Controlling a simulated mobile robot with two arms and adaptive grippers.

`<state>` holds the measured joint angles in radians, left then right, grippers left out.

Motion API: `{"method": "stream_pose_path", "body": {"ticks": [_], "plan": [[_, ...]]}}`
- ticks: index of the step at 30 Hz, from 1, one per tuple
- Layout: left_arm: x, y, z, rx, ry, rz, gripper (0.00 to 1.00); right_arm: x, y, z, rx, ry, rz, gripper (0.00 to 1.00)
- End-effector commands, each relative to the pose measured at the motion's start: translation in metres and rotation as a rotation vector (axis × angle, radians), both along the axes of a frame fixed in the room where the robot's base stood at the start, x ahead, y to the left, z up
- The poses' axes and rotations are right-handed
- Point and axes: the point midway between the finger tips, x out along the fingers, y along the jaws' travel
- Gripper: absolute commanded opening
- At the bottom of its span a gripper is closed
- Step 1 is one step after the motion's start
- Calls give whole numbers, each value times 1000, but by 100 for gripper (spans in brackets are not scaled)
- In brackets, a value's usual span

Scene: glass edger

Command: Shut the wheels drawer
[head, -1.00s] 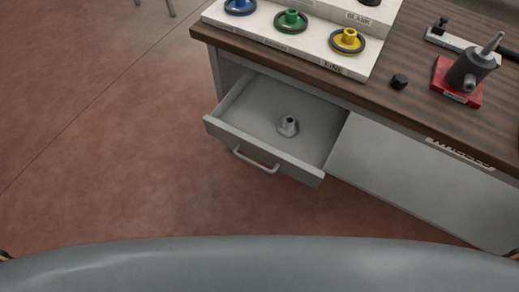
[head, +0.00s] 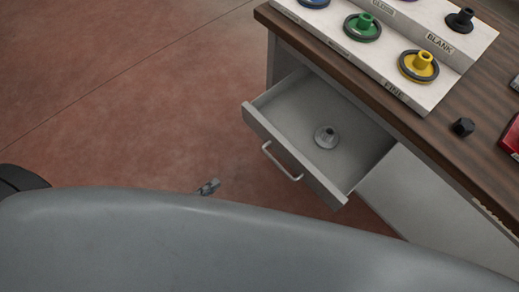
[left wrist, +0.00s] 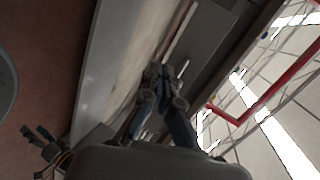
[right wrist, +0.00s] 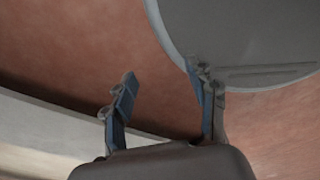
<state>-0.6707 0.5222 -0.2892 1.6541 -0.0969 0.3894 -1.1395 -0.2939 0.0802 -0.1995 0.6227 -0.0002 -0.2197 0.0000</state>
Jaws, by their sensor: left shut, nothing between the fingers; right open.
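The wheels drawer (head: 290,157) stands pulled out from the grey bench in the head view, its bar handle (head: 281,162) on the front facing lower left. A small grey flanged hub (head: 327,137) sits inside. My left gripper (head: 209,187) shows just above my body's edge, left of and below the handle, apart from it. In the left wrist view its fingers (left wrist: 158,72) are together and empty, in front of grey panels; I cannot tell the exact gap. My right gripper (right wrist: 162,80) is open and empty in the right wrist view, over the red floor.
The wooden benchtop (head: 370,92) carries a white rack (head: 430,95) with green (head: 362,28) and yellow (head: 419,66) wheels, and a black nut (head: 463,127). A red base (head: 511,135) is at the right edge. The floor left of the drawer is clear.

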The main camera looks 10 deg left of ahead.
Motion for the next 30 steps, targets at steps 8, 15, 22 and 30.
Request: {"method": "stream_pose_path", "body": {"ticks": [8,15,22,30], "plan": [[0,-29,54,46,-189,-132,0,-2,-3,-1,-4,2,1,57],[31,-50,47,46,-191,-129,0,-11,-2,3,-3,15,1,57],[71,-78,37,45,-188,-128,0,-11,0,8,0,15,0,57],[102,-101,28,46,-186,-128,0,-8,2,13,3,12,-1,57]]}}
